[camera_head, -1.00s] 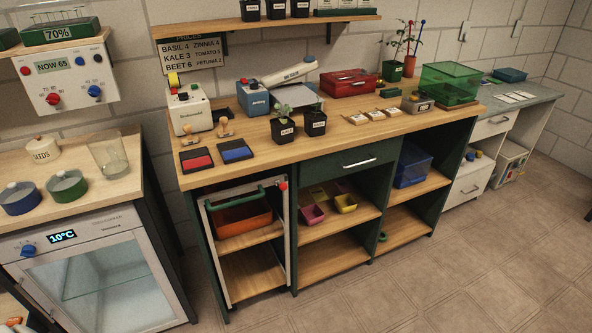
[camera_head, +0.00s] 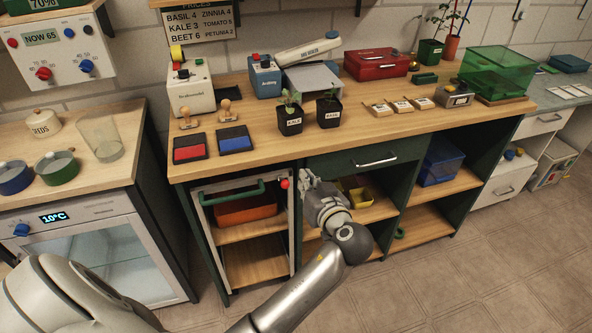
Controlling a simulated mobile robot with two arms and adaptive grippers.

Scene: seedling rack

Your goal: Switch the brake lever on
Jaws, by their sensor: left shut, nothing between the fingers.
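A small red knob (camera_head: 284,184), which looks like the end of the brake lever, sits at the upper right corner of a pale-framed rack (camera_head: 203,235) in the left bay of the bench. The lever's shaft is too small to make out. The rack has a green handle bar (camera_head: 233,194) across its top front. My left gripper (camera_head: 307,177) is shut and empty, a little to the right of the red knob, with its fingers pointing up and away. Contact with the knob cannot be told. My right gripper is not in view.
An orange bin (camera_head: 246,210) stands on the rack's upper shelf. The bench top (camera_head: 370,135) above carries seedling pots, stamp pads and machines. A drawer with a metal handle (camera_head: 375,160) is right of my gripper. Open floor (camera_head: 440,290) lies at the right front.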

